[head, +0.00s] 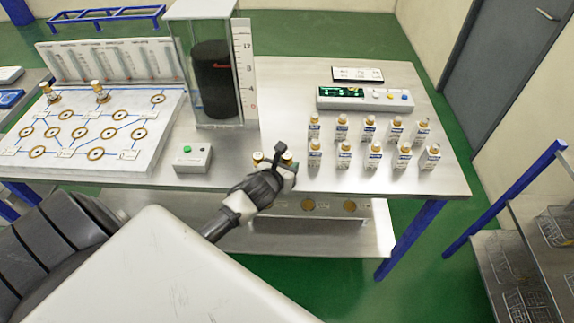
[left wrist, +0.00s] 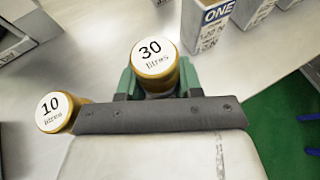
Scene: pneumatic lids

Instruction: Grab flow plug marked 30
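The flow plug marked 30 (left wrist: 152,57) has a round white top and a golden body, in the middle of the left wrist view. My left gripper (left wrist: 158,82) has its green fingers close against both sides of this plug and looks shut on it. A plug marked 10 (left wrist: 52,110) stands to its left, outside the fingers. In the head view my left gripper (head: 276,166) is at the table's front edge and partly hides the plugs there. The lower part of plug 30 is hidden. My right gripper is not in view.
Several small labelled bottles (head: 373,159) stand in two rows to the right. A grey box with a green button (head: 187,149) lies to the left. A clear tank (head: 208,120) stands behind, and a white board with golden rings (head: 97,154) is at the far left.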

